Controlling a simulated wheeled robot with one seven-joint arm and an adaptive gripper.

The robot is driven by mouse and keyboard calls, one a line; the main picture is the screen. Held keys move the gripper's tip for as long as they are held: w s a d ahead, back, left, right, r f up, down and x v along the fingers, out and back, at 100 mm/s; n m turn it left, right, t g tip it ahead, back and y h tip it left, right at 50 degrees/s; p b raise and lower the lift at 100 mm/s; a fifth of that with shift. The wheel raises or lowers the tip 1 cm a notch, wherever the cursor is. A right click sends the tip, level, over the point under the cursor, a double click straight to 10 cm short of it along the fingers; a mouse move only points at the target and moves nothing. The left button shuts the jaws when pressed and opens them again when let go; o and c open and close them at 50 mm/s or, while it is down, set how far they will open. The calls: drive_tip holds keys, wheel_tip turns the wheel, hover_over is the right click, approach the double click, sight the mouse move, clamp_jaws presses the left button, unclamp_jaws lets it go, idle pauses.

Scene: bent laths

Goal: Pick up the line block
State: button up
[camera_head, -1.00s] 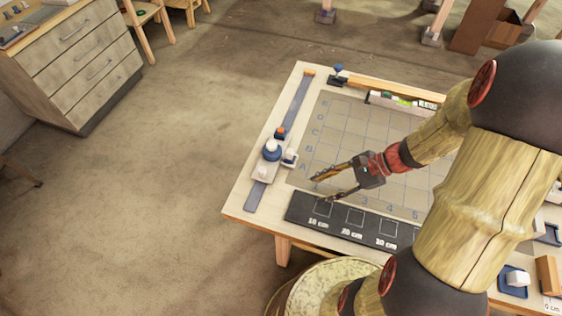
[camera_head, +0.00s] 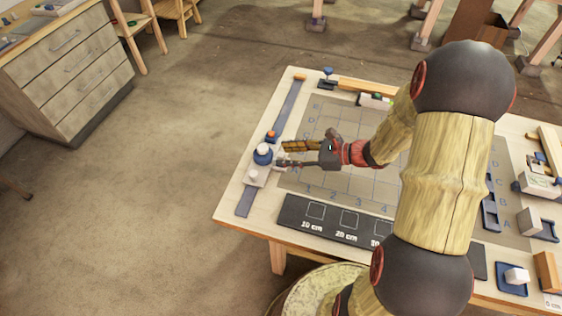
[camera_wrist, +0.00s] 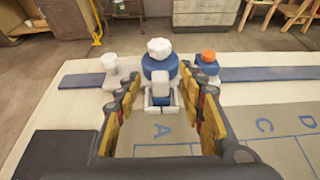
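A small white-and-blue block (camera_wrist: 161,90), which I take for the line block, stands in front of the blue round knob (camera_wrist: 160,67) with its white top. My gripper (camera_wrist: 160,100) is open, its yellow and dark fingers on either side of the block. Gaps show between fingers and block in the wrist view. In the head view my gripper (camera_head: 281,155) is low over the table's left side, pointing left at the knob (camera_head: 263,154). There the fingers largely hide the block.
A blue rail (camera_head: 292,104) runs along the table's left edge. Beside the knob are an orange-topped blue knob (camera_wrist: 208,64) and a white knob (camera_wrist: 110,63). A lettered grid mat (camera_head: 330,181) and a dark marked strip (camera_head: 330,218) lie to the right.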

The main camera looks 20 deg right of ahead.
drive_tip(key=shift+x, duration=1.35)
drive_tip(key=shift+c, duration=1.4)
clamp_jaws()
